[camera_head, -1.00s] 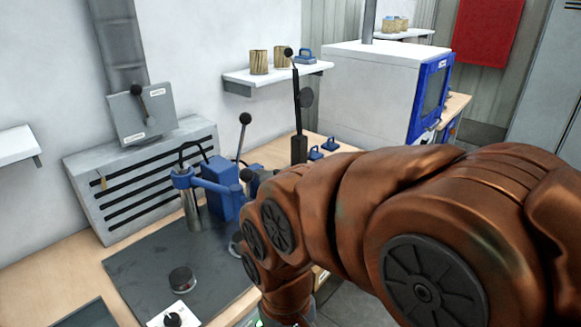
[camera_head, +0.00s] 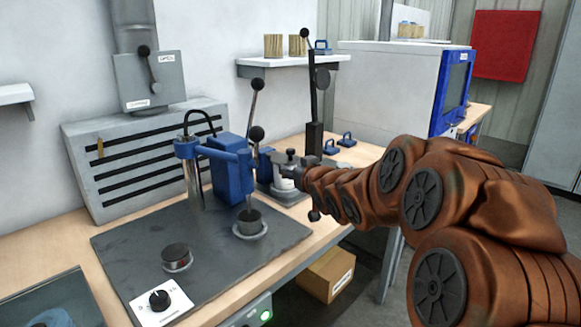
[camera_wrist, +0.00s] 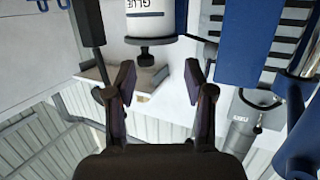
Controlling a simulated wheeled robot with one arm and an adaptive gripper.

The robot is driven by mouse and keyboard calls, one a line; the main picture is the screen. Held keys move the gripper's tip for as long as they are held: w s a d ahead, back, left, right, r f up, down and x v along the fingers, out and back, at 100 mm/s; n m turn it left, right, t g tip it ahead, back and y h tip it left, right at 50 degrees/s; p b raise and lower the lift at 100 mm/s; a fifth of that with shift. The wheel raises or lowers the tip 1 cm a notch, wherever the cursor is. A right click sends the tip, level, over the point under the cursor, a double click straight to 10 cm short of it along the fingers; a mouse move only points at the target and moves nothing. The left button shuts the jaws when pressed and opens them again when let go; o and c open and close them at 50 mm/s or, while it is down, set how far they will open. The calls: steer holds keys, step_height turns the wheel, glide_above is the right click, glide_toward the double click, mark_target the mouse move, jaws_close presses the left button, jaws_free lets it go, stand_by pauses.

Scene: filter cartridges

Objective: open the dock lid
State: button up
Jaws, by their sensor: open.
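My gripper (camera_wrist: 160,80) is open in the wrist view, its two dark fingers apart with nothing held between them. A white container marked GLUE (camera_wrist: 151,20) appears upside down just beyond the fingertips, with a black knob (camera_wrist: 146,57) at its end, in the gap between them. In the head view my arm reaches from the right to the bench, its end beside the blue press (camera_head: 230,165), and partly covers what stands there. I cannot tell which part is the dock lid; no open lid is clear.
A dark mat (camera_head: 120,245) on the bench carries a small dark cup (camera_head: 249,222), a round dark part (camera_head: 175,256) and a white dial box (camera_head: 160,302). Upright black-knobbed levers (camera_head: 254,98) stand near my arm. A cardboard box (camera_head: 328,274) sits below the bench's right edge.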

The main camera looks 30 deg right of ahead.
mark_target(292, 151)
steer(key=shift+w+d+r+t+b, duration=0.35)
steer(key=shift+w+d, duration=0.3)
steer(key=shift+w, duration=0.8)
steer(key=shift+w+d+r+t+b, duration=0.25)
steer(key=shift+w+d+t, duration=0.35)
steer(key=shift+w, duration=0.85)
steer(key=shift+w+d+r+t+b, duration=0.3)
steer(key=shift+w+d, duration=0.45)
steer(key=shift+w, duration=0.7)
steer(key=shift+f, duration=0.1)
steer(key=shift+c, duration=0.3)
jaws_close()
